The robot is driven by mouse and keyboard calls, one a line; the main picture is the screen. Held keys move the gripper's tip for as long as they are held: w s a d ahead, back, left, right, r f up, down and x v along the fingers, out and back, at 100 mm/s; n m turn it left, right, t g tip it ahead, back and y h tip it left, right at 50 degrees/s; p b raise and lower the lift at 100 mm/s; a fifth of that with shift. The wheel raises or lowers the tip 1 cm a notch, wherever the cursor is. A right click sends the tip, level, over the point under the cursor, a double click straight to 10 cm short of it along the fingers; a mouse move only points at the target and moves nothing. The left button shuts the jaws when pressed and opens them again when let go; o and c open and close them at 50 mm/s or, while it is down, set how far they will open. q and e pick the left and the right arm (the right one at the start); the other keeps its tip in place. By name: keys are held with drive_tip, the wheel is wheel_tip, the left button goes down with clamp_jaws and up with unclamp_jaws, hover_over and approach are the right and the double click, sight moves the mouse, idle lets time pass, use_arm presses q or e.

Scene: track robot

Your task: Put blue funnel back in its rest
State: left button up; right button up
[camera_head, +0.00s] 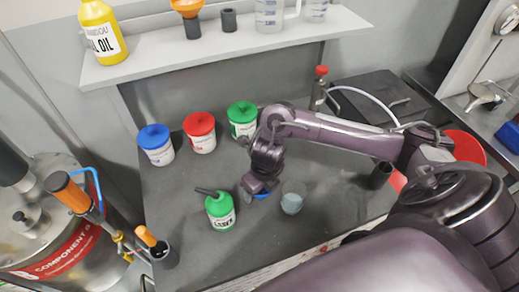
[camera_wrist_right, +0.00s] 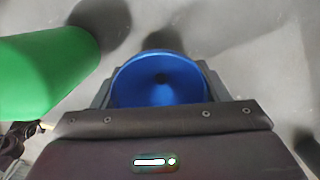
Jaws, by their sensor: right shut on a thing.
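The blue funnel (camera_wrist_right: 160,92) sits between the fingers of my right gripper (camera_head: 258,186), which is shut on it. In the head view, a small part of the blue funnel (camera_head: 262,195) shows below the gripper, over the grey table; most of it is hidden. A short dark cylinder (camera_head: 381,175) stands on the table at the right, and a similar empty one (camera_head: 229,20) stands on the shelf; I cannot tell which is the funnel's rest. My left gripper is not in view.
A green bottle (camera_head: 220,210) stands just left of the gripper and a clear beaker (camera_head: 292,198) just right. Blue, red and green-lidded tubs (camera_head: 199,133) stand behind. The shelf (camera_head: 160,62) holds a yellow oil bottle (camera_head: 101,32) and an orange funnel (camera_head: 187,6) in a dark holder.

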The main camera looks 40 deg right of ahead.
wheel_tip(320, 180, up, 18)
drive_tip(key=p, duration=0.8)
drive_tip(key=shift+r, duration=0.2)
drive_tip(key=s+a+f+n+g+b, duration=0.1)
drive_tip(key=n+b, duration=0.3)
drive_tip(key=n, duration=0.7)
drive_tip(key=a+f+n+g+b, duration=0.1)
drive_tip(key=a+f+n+b, duration=0.2)
drive_tip(key=n, duration=0.8)
drive_tip(key=s+a+f+n+g+b, duration=0.1)
drive_tip(key=n+b, duration=0.5)
drive_tip(key=n, duration=0.6)
wheel_tip(320, 180, down, 3)
drive_tip(key=shift+s+a+r+g, duration=0.1)
drive_tip(key=shift+s+a+g, duration=0.2)
drive_tip(key=shift+a, duration=0.4)
drive_tip(key=shift+a, duration=0.1)
